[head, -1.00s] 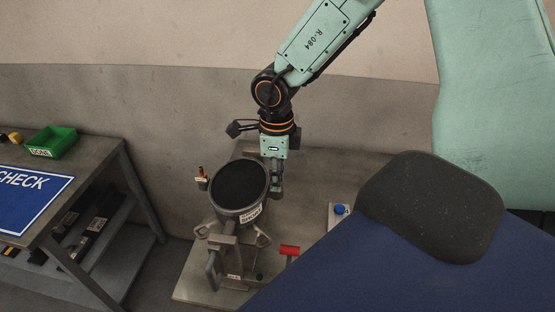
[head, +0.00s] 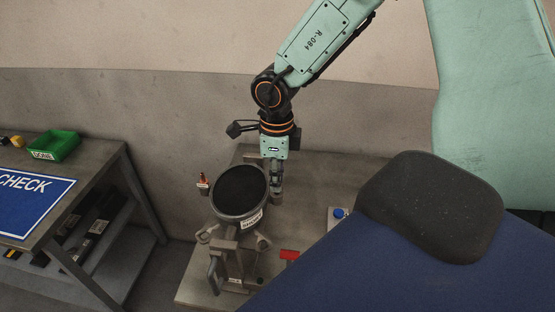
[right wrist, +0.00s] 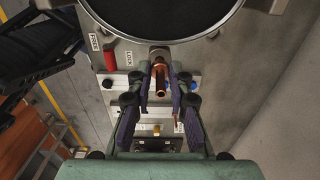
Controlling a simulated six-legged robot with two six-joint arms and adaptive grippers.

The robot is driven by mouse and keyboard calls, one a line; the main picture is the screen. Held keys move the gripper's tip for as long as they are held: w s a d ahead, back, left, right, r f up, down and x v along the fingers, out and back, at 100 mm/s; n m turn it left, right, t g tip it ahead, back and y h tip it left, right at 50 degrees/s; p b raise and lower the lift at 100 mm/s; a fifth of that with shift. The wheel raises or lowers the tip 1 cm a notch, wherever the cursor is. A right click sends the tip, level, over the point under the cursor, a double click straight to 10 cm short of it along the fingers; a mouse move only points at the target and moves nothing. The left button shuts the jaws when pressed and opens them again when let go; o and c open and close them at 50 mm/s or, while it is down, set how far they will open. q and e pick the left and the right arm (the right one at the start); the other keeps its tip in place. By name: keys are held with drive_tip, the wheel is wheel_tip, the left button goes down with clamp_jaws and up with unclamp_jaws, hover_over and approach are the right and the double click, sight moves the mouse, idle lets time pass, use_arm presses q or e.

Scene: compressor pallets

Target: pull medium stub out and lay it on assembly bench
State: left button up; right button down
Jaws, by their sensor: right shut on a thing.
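My right gripper (head: 276,192) points down beside the right side of a dark-topped round compressor (head: 240,187). In the right wrist view, its purple-padded fingers (right wrist: 160,88) are shut on an upright copper stub (right wrist: 159,78), close to the compressor's rim. Whether the stub's lower end is still seated is hard to tell. Another small copper-coloured piece (head: 203,180) stands left of the compressor. A grey bench (head: 120,150) is at the left; I cannot tell whether it is the assembly bench. My left gripper is out of view.
The compressor stands in a metal fixture on a grey plate (head: 205,290). A red lever (right wrist: 110,56) is near LOCK and FREE labels. A blue knob (head: 340,213) is at right. The bench carries a blue CHECK mat (head: 30,203) and a green bin (head: 54,145).

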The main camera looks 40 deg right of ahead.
drive_tip(key=shift+r+p, duration=0.9)
drive_tip(key=shift+r, duration=1.2)
drive_tip(key=shift+f, duration=0.15)
